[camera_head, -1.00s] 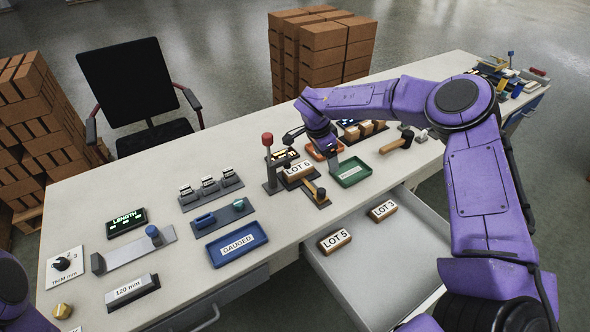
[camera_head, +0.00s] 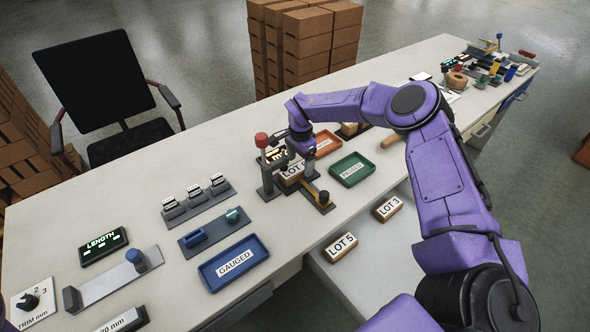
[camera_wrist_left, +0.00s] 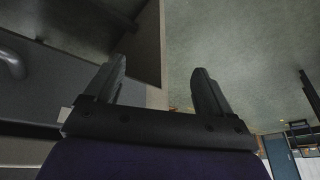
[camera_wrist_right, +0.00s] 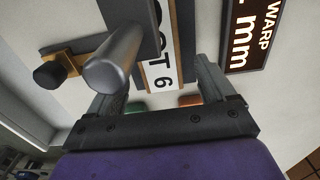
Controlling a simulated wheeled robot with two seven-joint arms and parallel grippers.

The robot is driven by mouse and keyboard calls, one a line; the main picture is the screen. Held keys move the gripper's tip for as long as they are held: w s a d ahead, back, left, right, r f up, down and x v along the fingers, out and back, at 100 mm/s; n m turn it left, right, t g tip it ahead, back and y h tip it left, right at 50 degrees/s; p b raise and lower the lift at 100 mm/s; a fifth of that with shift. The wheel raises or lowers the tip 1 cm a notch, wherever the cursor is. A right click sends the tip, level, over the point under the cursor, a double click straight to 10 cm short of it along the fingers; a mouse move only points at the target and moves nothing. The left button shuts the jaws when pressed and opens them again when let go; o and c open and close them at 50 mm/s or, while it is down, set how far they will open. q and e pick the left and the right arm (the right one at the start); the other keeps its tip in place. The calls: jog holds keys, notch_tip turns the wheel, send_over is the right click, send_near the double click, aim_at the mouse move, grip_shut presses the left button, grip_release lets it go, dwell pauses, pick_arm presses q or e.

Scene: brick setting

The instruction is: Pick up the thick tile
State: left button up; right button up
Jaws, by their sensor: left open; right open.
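A brick-coloured tile with a white LOT 6 label (camera_head: 291,172) sits in a dark gauge with a red-knobbed post (camera_head: 262,141). My right gripper (camera_head: 301,146) is just behind and above it, open and empty. In the right wrist view the LOT 6 label (camera_wrist_right: 160,72) lies between the open fingers (camera_wrist_right: 163,80); I see no contact. Tiles LOT 5 (camera_head: 341,247) and LOT 3 (camera_head: 388,208) lie in the open drawer. I cannot tell which tile is thick. My left gripper (camera_wrist_left: 160,78) is open and empty near the bench's drawer side, outside the head view.
A blue GAUGED tray (camera_head: 234,262), a green tray (camera_head: 352,170) and an orange tray (camera_head: 321,144) stand on the bench. The gauge's post and cylinder (camera_wrist_right: 115,58) stand close to my right gripper. A WARP display (camera_wrist_right: 252,35) is beside it.

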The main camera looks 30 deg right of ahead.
jog(key=shift+f, duration=0.75)
jog(key=c, duration=1.2)
jog(key=shift+r, duration=0.1)
